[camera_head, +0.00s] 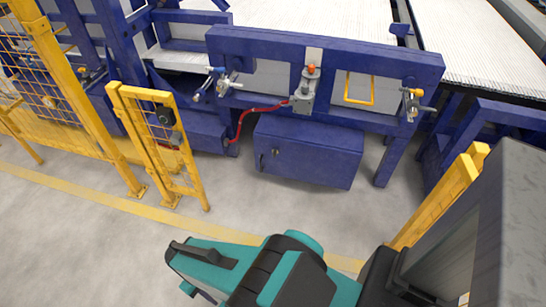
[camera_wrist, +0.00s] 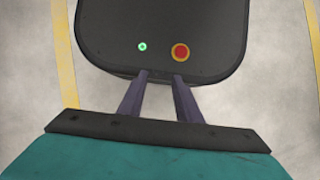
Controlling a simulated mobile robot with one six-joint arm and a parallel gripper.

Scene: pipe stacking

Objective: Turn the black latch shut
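A small black part (camera_head: 165,115), which may be the black latch, is on the upper part of the narrow yellow mesh gate (camera_head: 124,120) in the head view. It is too small to tell how it is turned. My gripper (camera_wrist: 161,74) shows in the wrist view as two dark fingers with a clear gap between them and nothing held. My teal arm is low in the head view, well apart from the gate. I cannot make out the fingers there. The wrist view does not show the gate or the black part.
A blue machine frame (camera_head: 330,42) with a red hose (camera_head: 240,127) stands behind, over a blue cabinet (camera_head: 308,151). Yellow mesh fencing (camera_head: 70,75) is at the left. Grey floor (camera_head: 110,240) with a yellow line (camera_head: 110,201) is clear in front of the gate.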

